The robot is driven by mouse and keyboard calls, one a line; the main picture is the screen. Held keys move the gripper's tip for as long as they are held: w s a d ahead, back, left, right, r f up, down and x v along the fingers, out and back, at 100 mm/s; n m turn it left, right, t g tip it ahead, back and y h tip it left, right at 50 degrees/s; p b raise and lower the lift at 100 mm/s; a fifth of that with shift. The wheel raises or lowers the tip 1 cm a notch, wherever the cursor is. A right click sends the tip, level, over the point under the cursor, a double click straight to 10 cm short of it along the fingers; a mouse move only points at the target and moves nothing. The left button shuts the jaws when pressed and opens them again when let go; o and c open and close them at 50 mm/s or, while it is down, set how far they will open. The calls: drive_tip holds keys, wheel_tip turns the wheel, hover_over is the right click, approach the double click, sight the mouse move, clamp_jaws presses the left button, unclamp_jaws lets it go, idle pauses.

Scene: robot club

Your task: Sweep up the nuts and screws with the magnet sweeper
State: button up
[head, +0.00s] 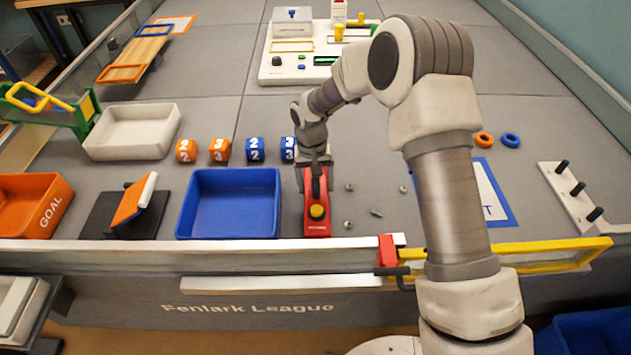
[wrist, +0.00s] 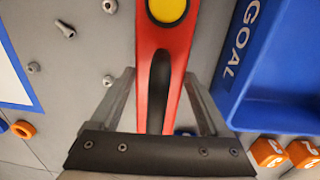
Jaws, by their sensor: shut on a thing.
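The magnet sweeper (head: 317,225) is red with a yellow button and a black handle. It lies flat on the grey field, just right of the blue bin, or low over it; I cannot tell contact. It also fills the middle of the wrist view (wrist: 178,50). My gripper (head: 316,172) is shut on its black handle, with a finger on each side in the wrist view (wrist: 160,88). Loose metal pieces lie right of the sweeper: a screw (head: 376,212) and several nuts, one near (head: 349,187) and one farther right (head: 403,189). The sweeper's underside is hidden.
The blue bin (head: 183,213) marked GOAL stands close left of the sweeper. Number cubes (head: 254,149) line up behind it. A low front wall (head: 250,244) and a red block (head: 388,250) edge the field. My arm hides part of a blue-bordered sheet (head: 505,208).

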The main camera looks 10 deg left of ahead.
drive_tip(key=shift+w+d, duration=0.15)
drive_tip(key=shift+d, duration=0.45)
drive_tip(key=shift+w+d+p, duration=0.45)
drive_tip(key=shift+d+p, duration=0.1)
drive_tip(key=shift+d, duration=1.65)
drive_tip(key=shift+w+d+p, duration=0.45)
drive_tip(key=shift+d+p, duration=0.1)
drive_tip(key=shift+d, duration=1.7)
drive_tip(key=shift+w+d+p, duration=0.45)
drive_tip(key=shift+d+p, duration=0.1)
drive_tip(key=shift+d, duration=1.65)
drive_tip(key=shift+w+d, duration=0.4)
drive_tip(key=shift+d, duration=1.6)
drive_tip(key=shift+w+d, duration=0.45)
drive_tip(key=shift+d, duration=1.55)
drive_tip(key=shift+w+d, duration=0.4)
drive_tip(key=shift+d, duration=1.6)
wheel_tip(320, 180, up, 12)
drive_tip(key=p, duration=0.7)
drive_tip(key=shift+p, duration=0.35)
